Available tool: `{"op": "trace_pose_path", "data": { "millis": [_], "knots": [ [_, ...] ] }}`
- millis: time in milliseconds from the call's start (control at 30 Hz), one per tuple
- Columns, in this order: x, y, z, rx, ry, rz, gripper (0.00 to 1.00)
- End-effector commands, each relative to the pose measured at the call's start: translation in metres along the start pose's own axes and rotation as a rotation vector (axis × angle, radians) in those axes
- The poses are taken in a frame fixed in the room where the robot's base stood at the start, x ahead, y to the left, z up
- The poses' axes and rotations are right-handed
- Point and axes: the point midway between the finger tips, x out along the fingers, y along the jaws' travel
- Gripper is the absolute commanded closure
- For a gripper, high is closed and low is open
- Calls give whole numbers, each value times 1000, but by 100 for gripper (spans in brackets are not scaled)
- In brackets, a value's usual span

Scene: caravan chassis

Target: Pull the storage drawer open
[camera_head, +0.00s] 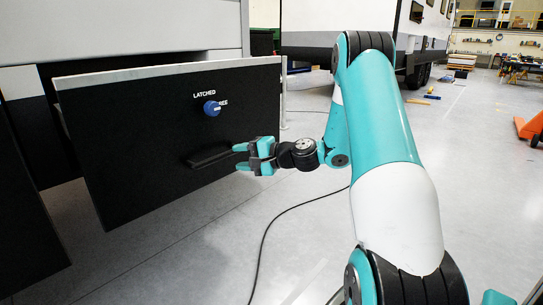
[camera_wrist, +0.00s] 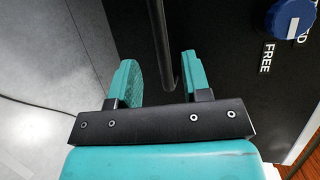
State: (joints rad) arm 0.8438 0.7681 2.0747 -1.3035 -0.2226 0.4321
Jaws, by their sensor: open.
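The storage drawer's black front panel (camera_head: 130,125) stands out from the caravan side, with a pale top edge. A dark bar handle (camera_head: 212,155) sits low on it. My gripper (camera_head: 254,156) is at the handle's right end. In the wrist view, its teal fingers (camera_wrist: 160,78) are apart, with the handle (camera_wrist: 160,40) between them and a gap visible on each side. A blue knob (camera_head: 211,108) sits above the handle, by the words LATCHED and FREE. The knob also shows in the wrist view (camera_wrist: 288,20), beside FREE. The drawer's inside is hidden.
The caravan's pale side (camera_head: 130,30) rises behind the drawer. A dark cable (camera_head: 275,218) runs over the grey floor. An orange cart (camera_head: 533,128) stands far right, and another trailer (camera_head: 335,18) stands behind. The floor right of the drawer is mostly clear.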

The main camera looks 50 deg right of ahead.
Motion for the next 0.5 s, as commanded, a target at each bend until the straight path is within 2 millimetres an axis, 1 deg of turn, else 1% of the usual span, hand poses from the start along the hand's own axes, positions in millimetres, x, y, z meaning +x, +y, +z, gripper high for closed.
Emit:
{"op": "trace_pose_path", "data": {
  "millis": [33,200,333,400,500],
  "knots": [
    [-15,-1,-1,3,6,-1,56],
    [-57,-1,-1,2,7,-2,56],
    [-80,0,-1,0,5,-1,56],
    [-90,-1,-1,-1,4,-2,56],
    [-98,0,0,0,3,-1,56]
  ]
}}
